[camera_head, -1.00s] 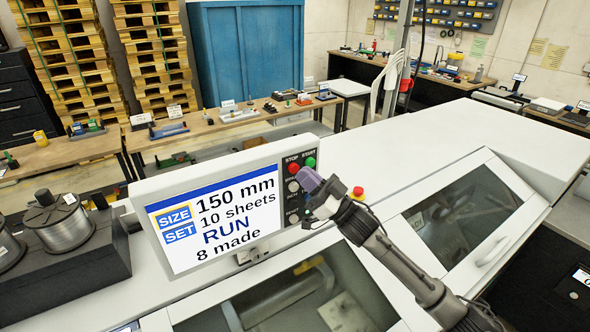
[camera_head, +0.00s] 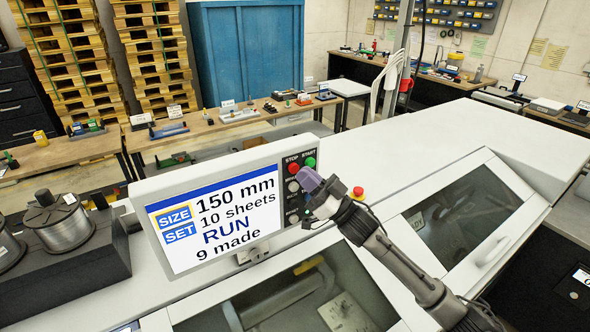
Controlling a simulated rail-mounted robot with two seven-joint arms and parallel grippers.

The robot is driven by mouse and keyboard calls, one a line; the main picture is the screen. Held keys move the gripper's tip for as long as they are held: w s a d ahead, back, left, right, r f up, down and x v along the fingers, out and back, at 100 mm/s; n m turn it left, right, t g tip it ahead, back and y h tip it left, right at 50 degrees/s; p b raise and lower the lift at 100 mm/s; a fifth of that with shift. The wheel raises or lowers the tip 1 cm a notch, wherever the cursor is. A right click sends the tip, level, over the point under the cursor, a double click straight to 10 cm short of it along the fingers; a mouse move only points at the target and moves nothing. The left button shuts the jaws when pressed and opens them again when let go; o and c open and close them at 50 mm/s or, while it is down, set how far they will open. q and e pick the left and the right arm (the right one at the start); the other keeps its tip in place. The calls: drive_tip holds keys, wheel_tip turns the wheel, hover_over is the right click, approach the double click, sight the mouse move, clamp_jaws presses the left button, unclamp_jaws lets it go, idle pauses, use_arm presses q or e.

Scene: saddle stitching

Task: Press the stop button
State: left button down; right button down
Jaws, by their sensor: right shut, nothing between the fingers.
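The red stop button (camera_head: 293,168) is at the top of the control panel's right side, under the label STOP. The green start button (camera_head: 310,162) is to its right, under START. The panel's screen (camera_head: 215,220) reads 150 mm, 10 sheets, RUN, 9 made. My left gripper is not in view.
A red emergency button with a yellow base (camera_head: 358,191) sits on the machine right of my gripper. White machine covers with windows (camera_head: 462,215) fill the front and right. Wire spools (camera_head: 60,222) stand at the left. Benches and pallets are behind.

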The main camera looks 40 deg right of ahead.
drive_tip(key=shift+w, duration=0.2)
drive_tip(key=shift+w, duration=0.25)
idle(0.4)
drive_tip(key=shift+w, duration=0.35)
idle(0.5)
drive_tip(key=shift+w, duration=0.15)
idle(0.3)
drive_tip(key=shift+s, duration=0.2)
drive_tip(key=shift+s+p, duration=0.35)
drive_tip(key=shift+s, duration=0.4)
